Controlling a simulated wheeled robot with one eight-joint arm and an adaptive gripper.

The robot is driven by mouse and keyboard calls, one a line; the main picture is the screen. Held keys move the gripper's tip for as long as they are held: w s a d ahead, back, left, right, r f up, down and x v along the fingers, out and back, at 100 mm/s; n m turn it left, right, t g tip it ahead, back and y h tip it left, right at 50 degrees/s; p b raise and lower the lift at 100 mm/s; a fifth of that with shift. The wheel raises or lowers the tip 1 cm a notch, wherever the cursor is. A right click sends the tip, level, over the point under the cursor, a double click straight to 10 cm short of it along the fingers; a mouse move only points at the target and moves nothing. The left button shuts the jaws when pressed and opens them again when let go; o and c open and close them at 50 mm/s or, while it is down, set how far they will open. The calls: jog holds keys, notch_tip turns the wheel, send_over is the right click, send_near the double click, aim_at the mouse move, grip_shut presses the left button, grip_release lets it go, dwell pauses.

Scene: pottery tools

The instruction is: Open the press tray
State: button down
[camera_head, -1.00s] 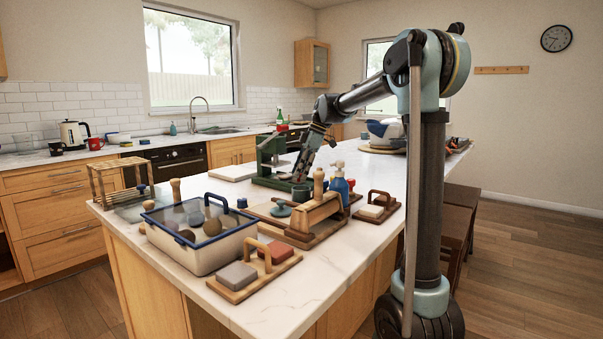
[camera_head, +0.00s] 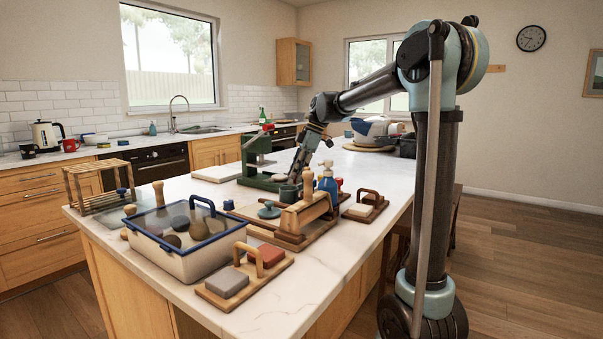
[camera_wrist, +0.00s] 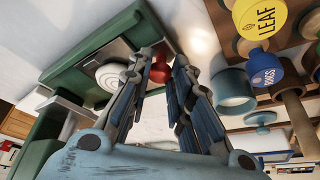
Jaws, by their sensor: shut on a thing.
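The green press (camera_head: 257,168) stands on the white counter in the head view, its upright at the back of its base. My gripper (camera_head: 291,181) reaches down at the right end of the press base. In the wrist view, my gripper (camera_wrist: 160,62) has its two fingers on either side of a red knob (camera_wrist: 160,71) at the edge of the green press (camera_wrist: 66,80), shut on it. A grey plate with a white round disc (camera_wrist: 112,76) lies inside the green frame. The head view hides the knob, and I cannot tell how far the tray is out.
A blue-rimmed bin (camera_head: 186,262) stands at the front left. Clear counter lies at the front right.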

jog(key=c, duration=1.4)
grip_release()
jog(key=v, duration=1.2)
jog(key=shift+d, duration=0.1)
